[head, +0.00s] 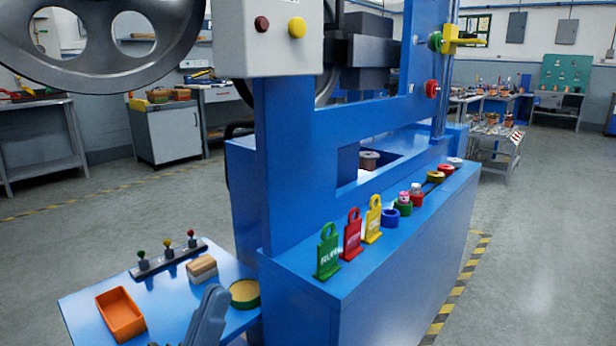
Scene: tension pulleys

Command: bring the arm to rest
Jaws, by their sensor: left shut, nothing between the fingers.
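My left gripper (213,303) shows as a grey-blue shape at the bottom edge of the head view, cut off below. It is shut and empty, in front of the blue side table (178,308). An orange open tray (121,313) lies to its left. A round tin with a green rim and yellowish top (245,293) stands close to its right; I cannot tell whether they touch. My right gripper is not in view.
The blue machine (290,165) rises close by on the right. Green (328,252), red (352,235) and yellow (373,220) tags stand on its ledge. A wood-coloured block (202,268) and a rack of small coloured knobs (168,258) lie on the side table.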

